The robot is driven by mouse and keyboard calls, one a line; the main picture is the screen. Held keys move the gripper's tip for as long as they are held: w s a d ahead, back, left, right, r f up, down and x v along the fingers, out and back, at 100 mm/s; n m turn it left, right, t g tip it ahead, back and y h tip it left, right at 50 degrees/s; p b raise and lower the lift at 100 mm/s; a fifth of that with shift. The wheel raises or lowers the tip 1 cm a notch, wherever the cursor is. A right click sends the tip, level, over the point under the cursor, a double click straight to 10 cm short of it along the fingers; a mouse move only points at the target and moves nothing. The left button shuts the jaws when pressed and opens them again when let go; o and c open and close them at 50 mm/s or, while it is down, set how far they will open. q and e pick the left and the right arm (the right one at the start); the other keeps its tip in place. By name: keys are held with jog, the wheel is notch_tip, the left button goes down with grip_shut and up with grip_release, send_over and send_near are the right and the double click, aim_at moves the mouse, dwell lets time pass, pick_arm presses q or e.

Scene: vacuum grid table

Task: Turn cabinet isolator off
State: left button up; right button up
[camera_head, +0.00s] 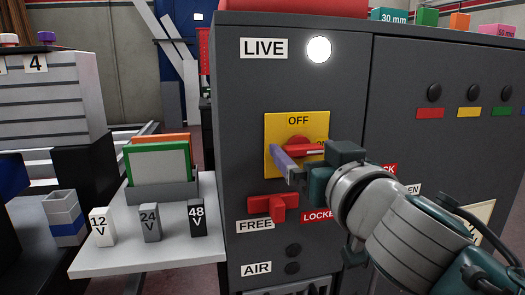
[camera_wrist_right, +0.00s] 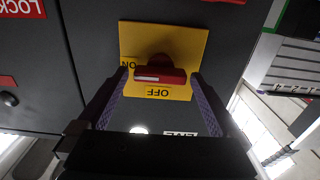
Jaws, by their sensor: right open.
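The isolator is a red rotary handle (camera_head: 305,151) on a yellow plate (camera_head: 285,121) on the dark cabinet (camera_head: 235,130). The handle lies level, its white mark toward ON at the right; OFF is at the top of the plate. The round lamp (camera_head: 319,49) beside LIVE glows white. My right gripper (camera_head: 299,160) is open in front of the plate. In the right wrist view, upside down, its purple fingertips (camera_wrist_right: 158,77) stand at either end of the red handle (camera_wrist_right: 160,76); contact cannot be told. My left gripper is not in view.
A red lever (camera_head: 272,207) between FREE and LOCKED labels sits just below the plate. A white shelf (camera_head: 150,252) at left holds 12 V, 24 V and 48 V blocks and a card holder (camera_head: 165,190). Buttons with coloured labels are on the right panel.

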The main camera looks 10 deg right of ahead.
jog(key=shift+w, duration=0.1)
jog(key=shift+c, duration=0.5)
jog(key=c, duration=1.1)
jog(key=shift+c, duration=0.2)
